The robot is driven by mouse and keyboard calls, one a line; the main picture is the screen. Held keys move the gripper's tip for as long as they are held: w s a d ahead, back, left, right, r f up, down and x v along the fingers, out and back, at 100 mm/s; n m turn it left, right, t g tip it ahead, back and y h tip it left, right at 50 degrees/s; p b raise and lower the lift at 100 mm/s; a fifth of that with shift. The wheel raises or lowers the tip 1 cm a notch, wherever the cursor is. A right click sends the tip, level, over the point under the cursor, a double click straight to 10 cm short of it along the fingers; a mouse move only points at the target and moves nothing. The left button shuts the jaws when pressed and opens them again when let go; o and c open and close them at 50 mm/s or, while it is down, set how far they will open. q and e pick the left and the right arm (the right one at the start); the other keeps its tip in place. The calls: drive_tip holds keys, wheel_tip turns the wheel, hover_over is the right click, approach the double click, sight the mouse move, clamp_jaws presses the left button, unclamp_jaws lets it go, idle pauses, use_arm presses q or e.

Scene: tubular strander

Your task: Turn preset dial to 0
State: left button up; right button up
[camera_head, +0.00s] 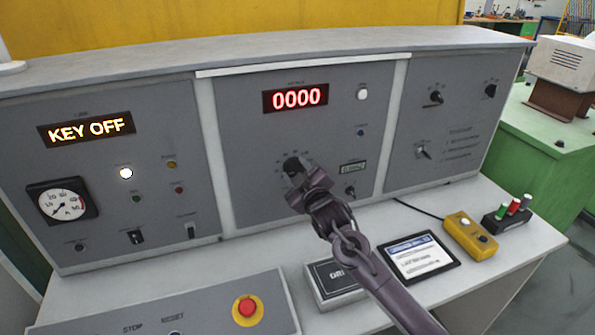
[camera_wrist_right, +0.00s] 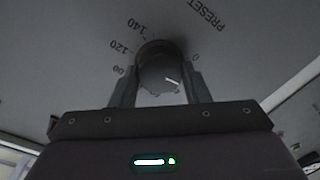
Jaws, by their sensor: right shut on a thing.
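The preset dial (camera_head: 291,165) is a dark round knob on the middle grey panel, below the red "0000" display. My right gripper (camera_head: 296,181) is shut on it. In the right wrist view the dial (camera_wrist_right: 157,58) sits between the two fingers, under the upside-down word PRESET. Marks 140, 120 and part of another number show on its left, and a 0 on its right. A short white line shows between the fingers; which mark it points to I cannot tell. My left gripper is not in view.
The display (camera_head: 295,97) reads 0000; the left display (camera_head: 87,129) reads KEY OFF. A small knob (camera_head: 350,192) is right of the dial. A tablet (camera_head: 418,257), a yellow button box (camera_head: 470,236) and a red stop button (camera_head: 247,308) are around my right arm.

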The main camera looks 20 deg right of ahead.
drive_tip(key=n, duration=0.3)
drive_tip(key=shift+a+n, duration=0.1)
drive_tip(key=shift+n, duration=0.2)
drive_tip(key=shift+a+f+n, duration=0.1)
drive_tip(key=shift+f+n, duration=0.05)
drive_tip(key=shift+n, duration=1.75)
drive_tip(key=o, duration=1)
drive_tip(key=shift+c, duration=0.2)
drive_tip(key=shift+s, duration=0.5)
drive_tip(key=s+b, duration=0.2)
drive_tip(key=s, duration=0.5)
drive_tip(key=shift+d+r, duration=0.2)
